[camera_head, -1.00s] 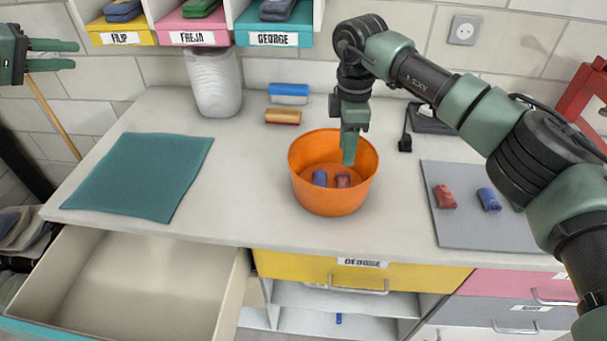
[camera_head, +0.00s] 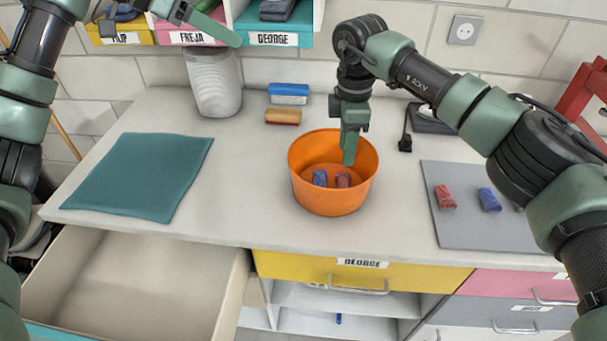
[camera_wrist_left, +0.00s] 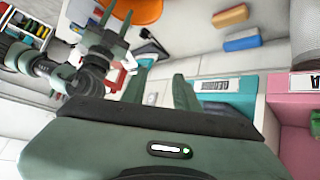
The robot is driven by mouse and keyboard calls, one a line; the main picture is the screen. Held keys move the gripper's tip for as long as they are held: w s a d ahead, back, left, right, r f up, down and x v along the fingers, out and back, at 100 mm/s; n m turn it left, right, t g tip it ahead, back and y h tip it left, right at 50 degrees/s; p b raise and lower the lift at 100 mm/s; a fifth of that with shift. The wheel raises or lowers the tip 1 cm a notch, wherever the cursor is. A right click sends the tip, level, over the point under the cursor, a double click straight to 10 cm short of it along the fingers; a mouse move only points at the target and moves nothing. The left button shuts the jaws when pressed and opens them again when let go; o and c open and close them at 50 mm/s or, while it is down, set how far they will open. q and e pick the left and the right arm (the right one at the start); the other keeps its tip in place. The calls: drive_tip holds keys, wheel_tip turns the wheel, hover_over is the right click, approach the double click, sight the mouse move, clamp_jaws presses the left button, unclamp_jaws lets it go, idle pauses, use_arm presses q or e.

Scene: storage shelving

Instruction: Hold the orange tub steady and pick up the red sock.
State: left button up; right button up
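The orange tub (camera_head: 333,197) stands on the worktop, and part of it shows in the left wrist view (camera_wrist_left: 142,10). A rolled red sock (camera_head: 343,180) lies inside it beside a blue one (camera_head: 320,177). Another red sock (camera_head: 445,197) lies on the grey mat. My right gripper (camera_head: 349,155) points down at the tub's back side, its fingers reaching inside; the left wrist view shows them apart. Contact with the rim is unclear. My left gripper (camera_head: 222,24) is open and empty, high at upper left before the bins, away from the tub.
Named bins, including George's (camera_head: 275,38), hang on the back wall. A teal cloth (camera_head: 140,177) lies left, above an open drawer (camera_head: 130,285). Worktop between cloth and tub is clear.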

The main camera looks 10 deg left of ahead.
sight(304, 181)
use_arm(q)
drive_tip(key=s+d+f+m+g+y, duration=0.1)
drive_tip(key=s+d+f+m+y, duration=0.1)
drive_tip(key=f, duration=0.5)
drive_tip(key=s+d+f+m+g+y, duration=0.2)
drive_tip(key=s+d+f+m+y, duration=0.1)
drive_tip(key=d+f+m, duration=0.4)
drive_tip(key=s+d+f+m+g+y, duration=0.1)
drive_tip(key=s+d+f+m, duration=0.3)
drive_tip(key=f, duration=0.4)
drive_tip(key=shift+s+d+f+m+g+y, duration=0.1)
drive_tip(key=shift+s+d+m+g+y, duration=0.15)
drive_tip(key=shift+d+y, duration=0.35)
drive_tip(key=shift+s+d+f+m+g+y, duration=0.1)
drive_tip(key=shift+d+m+y, duration=0.25)
drive_tip(key=shift+d, duration=0.4)
drive_tip(key=shift+m, duration=0.4)
drive_tip(key=f, duration=1)
drive_tip(key=shift+w+d, duration=0.15)
drive_tip(key=shift+w, duration=0.15)
drive_tip(key=shift+r, duration=0.1)
